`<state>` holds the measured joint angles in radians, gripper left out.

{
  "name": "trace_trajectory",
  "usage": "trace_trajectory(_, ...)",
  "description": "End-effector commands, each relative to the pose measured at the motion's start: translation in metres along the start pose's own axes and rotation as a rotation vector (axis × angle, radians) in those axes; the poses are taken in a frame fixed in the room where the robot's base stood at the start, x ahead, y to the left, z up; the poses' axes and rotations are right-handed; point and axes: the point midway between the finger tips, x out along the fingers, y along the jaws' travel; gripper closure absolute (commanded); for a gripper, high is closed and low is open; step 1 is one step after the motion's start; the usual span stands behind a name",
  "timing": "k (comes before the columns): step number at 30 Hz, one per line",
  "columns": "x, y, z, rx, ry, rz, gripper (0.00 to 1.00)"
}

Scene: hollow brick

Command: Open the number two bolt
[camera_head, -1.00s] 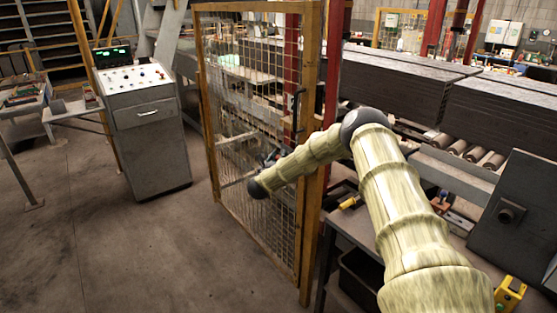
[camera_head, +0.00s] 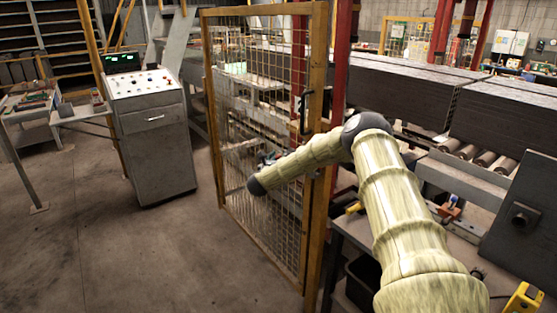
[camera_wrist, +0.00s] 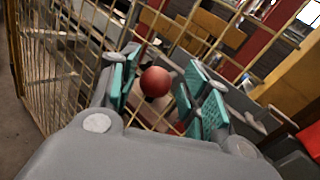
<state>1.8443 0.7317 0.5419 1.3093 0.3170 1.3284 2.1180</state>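A round red knob (camera_wrist: 155,82) shows in the wrist view, in front of the mesh gate. It looks like a bolt handle, but no number is readable and the bolt's body is mostly hidden. My gripper (camera_wrist: 162,76) has its two teal-padded fingers apart, one on each side of the knob, with gaps visible. I cannot tell how deep the knob sits between the pads. In the head view the mesh gate (camera_head: 262,130) with its yellow frame stands upright. My arm reaches across its right post, and the knob cannot be made out there.
A grey control console (camera_head: 150,135) stands left of the gate, with clear floor (camera_head: 125,240) before it. A roller conveyor (camera_head: 475,157) with dark stacked blocks (camera_head: 400,80) lies at right. A yellow object (camera_head: 522,298) is at the lower right.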

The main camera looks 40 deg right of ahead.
Motion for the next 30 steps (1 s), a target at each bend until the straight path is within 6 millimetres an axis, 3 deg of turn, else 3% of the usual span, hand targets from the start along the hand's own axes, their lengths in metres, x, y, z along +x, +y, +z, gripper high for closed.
trace_trajectory(8, -0.001, 0.0, 0.0, 0.0, 0.0, 0.0, 0.51)
trace_trajectory(13, -0.011, 0.001, 0.0, 0.0, 0.001, 0.001, 0.51)
trace_trajectory(30, -0.104, 0.001, -0.001, 0.0, 0.001, 0.001, 0.51)
